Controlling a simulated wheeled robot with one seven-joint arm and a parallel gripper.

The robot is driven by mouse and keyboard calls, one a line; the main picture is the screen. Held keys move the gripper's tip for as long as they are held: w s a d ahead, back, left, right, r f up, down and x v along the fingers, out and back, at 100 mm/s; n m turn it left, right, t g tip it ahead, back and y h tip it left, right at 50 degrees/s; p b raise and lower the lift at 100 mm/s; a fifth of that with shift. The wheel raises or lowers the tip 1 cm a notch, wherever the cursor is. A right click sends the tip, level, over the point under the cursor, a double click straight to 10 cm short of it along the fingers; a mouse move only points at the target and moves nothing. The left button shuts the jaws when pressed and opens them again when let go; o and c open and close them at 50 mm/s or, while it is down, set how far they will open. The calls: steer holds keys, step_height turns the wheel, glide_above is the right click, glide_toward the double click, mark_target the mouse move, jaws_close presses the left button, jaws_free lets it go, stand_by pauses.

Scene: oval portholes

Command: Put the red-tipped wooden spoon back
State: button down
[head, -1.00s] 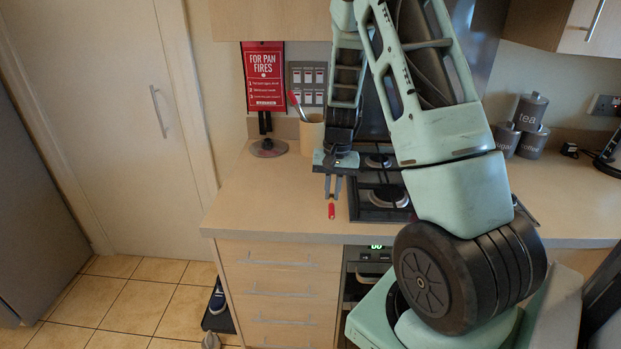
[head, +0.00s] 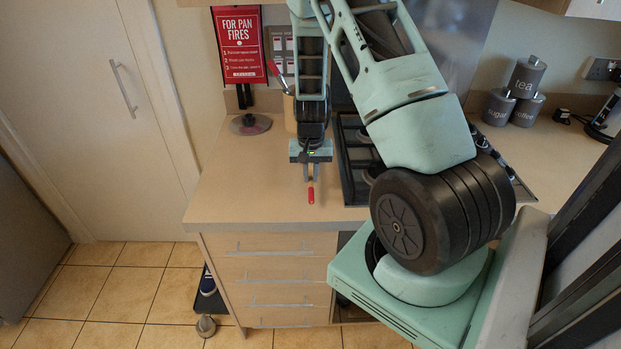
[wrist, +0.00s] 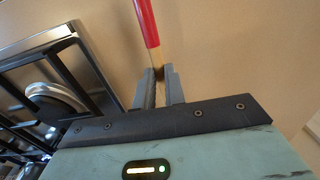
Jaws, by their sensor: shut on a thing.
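The red-tipped wooden spoon is held in my gripper (head: 311,172), which is shut on it. Its red end (head: 311,195) points down toward the counter's front edge in the head view. In the wrist view the red end (wrist: 147,22) sticks out beyond the fingers (wrist: 160,80), with a short strip of bare wood between. The rest of the spoon is hidden by my gripper. A tan utensil pot (head: 290,112) stands behind, partly hidden by my arm. Another red-ended utensil (head: 277,74) leans out of it.
The black-framed hob (head: 352,165) lies just right of my gripper; its edge and a burner (wrist: 55,97) show in the wrist view. A pan lid-like disc (head: 250,124) stands at the back left. Counter (head: 245,180) left of my gripper is bare. Grey canisters (head: 525,78) stand at right.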

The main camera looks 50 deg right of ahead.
steer(key=shift+f, duration=1.3)
steer(key=c, duration=1.5)
jaws_free()
